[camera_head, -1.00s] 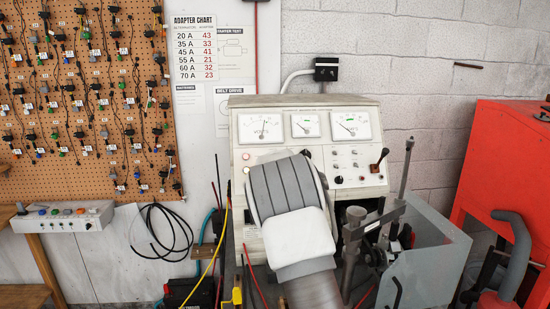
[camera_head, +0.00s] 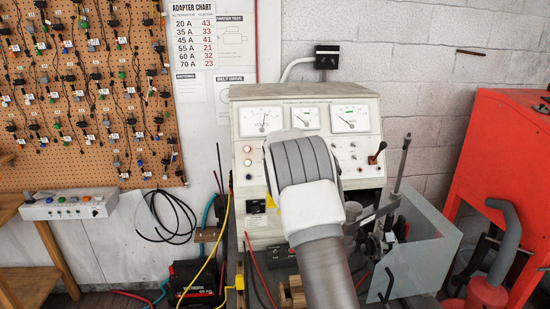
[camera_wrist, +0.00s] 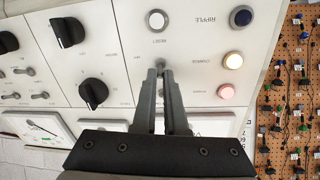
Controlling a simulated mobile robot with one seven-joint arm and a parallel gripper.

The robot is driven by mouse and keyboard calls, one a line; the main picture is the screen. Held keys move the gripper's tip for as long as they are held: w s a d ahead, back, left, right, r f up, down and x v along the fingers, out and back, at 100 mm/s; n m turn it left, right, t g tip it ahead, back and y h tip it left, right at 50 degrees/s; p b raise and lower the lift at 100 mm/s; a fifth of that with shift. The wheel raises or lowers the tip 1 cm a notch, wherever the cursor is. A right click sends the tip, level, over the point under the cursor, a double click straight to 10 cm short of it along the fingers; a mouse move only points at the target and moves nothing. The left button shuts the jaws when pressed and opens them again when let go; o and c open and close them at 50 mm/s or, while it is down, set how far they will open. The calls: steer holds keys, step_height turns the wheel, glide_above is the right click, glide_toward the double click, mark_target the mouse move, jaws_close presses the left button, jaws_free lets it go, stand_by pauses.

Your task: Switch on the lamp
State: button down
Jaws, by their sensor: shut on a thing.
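The test bench panel (camera_head: 262,187) stands against the wall in the head view, with my arm in front of its middle. My gripper (camera_wrist: 160,68) is close against the white panel in the wrist view, which sees the panel upside down. Its narrow fingers are together around a small metal toggle lever (camera_wrist: 160,63), mostly hidden between the tips. A white reset button (camera_wrist: 157,19) is just beyond the tips. To the right are a dark blue lamp (camera_wrist: 241,16), a pale yellow lamp (camera_wrist: 232,61) and a pink lamp (camera_wrist: 226,92). I cannot tell which lamp the task means.
Black knobs (camera_wrist: 93,93) and several small toggles lie left of the fingers in the wrist view. In the head view, a lever (camera_head: 376,153) sticks out at the panel's right, above a clear guard (camera_head: 425,255). A red cabinet (camera_head: 505,170) stands further right.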

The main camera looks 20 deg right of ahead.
steer(key=shift+f, duration=0.15)
steer(key=c, duration=1)
jaws_free()
steer(key=shift+o, duration=0.2)
steer(key=b+v, duration=0.5)
steer(key=v, duration=1.2)
steer(key=shift+s, duration=0.2)
steer(key=shift+a, duration=0.15)
